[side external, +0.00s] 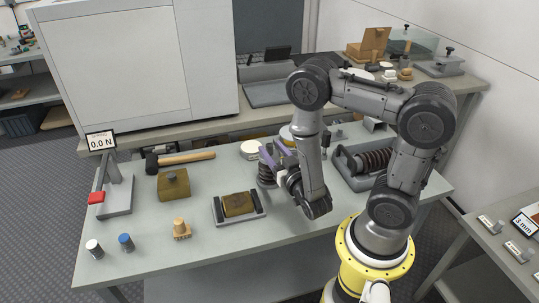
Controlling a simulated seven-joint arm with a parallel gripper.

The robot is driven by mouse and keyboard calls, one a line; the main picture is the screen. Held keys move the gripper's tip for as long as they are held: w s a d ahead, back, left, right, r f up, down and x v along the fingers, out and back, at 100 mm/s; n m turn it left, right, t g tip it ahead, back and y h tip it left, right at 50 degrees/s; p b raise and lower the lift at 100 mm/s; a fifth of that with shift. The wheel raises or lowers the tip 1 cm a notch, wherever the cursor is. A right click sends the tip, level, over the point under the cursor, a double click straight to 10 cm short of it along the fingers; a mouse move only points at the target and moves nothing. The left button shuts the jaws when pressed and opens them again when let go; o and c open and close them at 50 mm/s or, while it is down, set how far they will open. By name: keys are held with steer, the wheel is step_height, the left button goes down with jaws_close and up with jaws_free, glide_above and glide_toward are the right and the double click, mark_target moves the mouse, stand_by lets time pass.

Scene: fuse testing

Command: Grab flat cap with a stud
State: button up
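My gripper (270,155), with purple fingers, is low over the middle of the table, beside the top of an upright dark coil spring (266,175). The fingers and wrist partly cover the spring and what lies behind it. I cannot tell if the fingers hold anything. A pale, flat round piece (250,149) lies just left of the fingers; no stud on it can be made out. Another round piece (287,132) is partly hidden behind my gripper. An olive-brown block (172,185) with a small dark knob on top stands at the left. I cannot tell for sure which piece is the flat cap.
A grey tray (218,212) holds an olive block in front of my gripper. A hammer (190,158), a force gauge stand (114,195) reading 0.0 N, a wooden piece (181,229) and white and blue cylinders (126,242) are left. A spring fixture (370,162) is right. The front middle is clear.

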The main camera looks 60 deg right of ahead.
jaws_close()
steer(key=shift+r, duration=0.1)
